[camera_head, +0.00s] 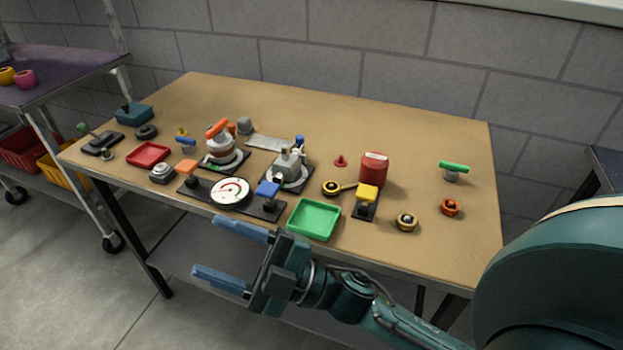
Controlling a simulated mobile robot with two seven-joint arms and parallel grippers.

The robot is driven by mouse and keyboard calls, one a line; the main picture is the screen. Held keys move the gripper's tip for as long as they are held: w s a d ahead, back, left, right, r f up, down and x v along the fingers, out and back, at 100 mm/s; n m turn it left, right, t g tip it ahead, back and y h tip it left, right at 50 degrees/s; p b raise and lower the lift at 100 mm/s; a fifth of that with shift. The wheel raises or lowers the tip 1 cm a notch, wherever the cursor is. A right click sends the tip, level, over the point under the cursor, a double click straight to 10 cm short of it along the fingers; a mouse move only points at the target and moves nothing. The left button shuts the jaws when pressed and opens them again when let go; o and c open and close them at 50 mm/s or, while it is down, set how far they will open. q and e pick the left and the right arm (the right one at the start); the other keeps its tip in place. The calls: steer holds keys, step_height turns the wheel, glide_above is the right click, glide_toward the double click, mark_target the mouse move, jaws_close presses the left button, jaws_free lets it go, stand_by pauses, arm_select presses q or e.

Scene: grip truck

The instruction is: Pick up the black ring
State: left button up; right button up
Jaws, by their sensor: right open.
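The black ring (147,131) lies on the left part of the wooden table, just in front of a dark teal box. It looks flat and nothing covers it. My right gripper (206,246) is open and empty. Its two blue fingers point left, in front of the table's front edge. The gripper is well apart from the black ring, to its lower right in the picture. My left gripper is not in view.
The wooden table (400,126) holds a red tray (148,154), a green tray (314,219), a gauge (230,191), a red canister (374,169) and several small parts. A shelf cart (62,72) stands at left. The table's back strip is clear.

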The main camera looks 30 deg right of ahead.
steer(key=a+r+n+g+y+p, duration=0.1)
steer(key=a+r+n+g+p, duration=0.15)
steer(key=n+g, duration=0.9)
steer(key=n+g+h+p, duration=0.2)
steer(key=n+h+p, duration=0.3)
steer(key=h, duration=1.5)
glide_toward(331, 185)
steer(key=f, duration=0.1)
steer(key=f+m+p, duration=0.1)
steer(key=f+p, duration=0.1)
steer(key=shift+w+d+f, duration=0.1)
steer(key=shift+w+f, duration=0.15)
steer(key=shift+w, duration=0.1)
steer(key=f, duration=0.4)
steer(key=shift+s+f+p, duration=0.15)
steer(key=shift+s+p, duration=0.15)
steer(key=shift+p, duration=0.1)
steer(key=shift+d+f, duration=0.1)
steer(key=shift+f, duration=0.4)
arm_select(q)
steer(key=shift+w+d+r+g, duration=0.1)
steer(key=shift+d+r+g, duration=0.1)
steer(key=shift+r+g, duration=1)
arm_select(e)
steer(key=shift+c, duration=0.5)
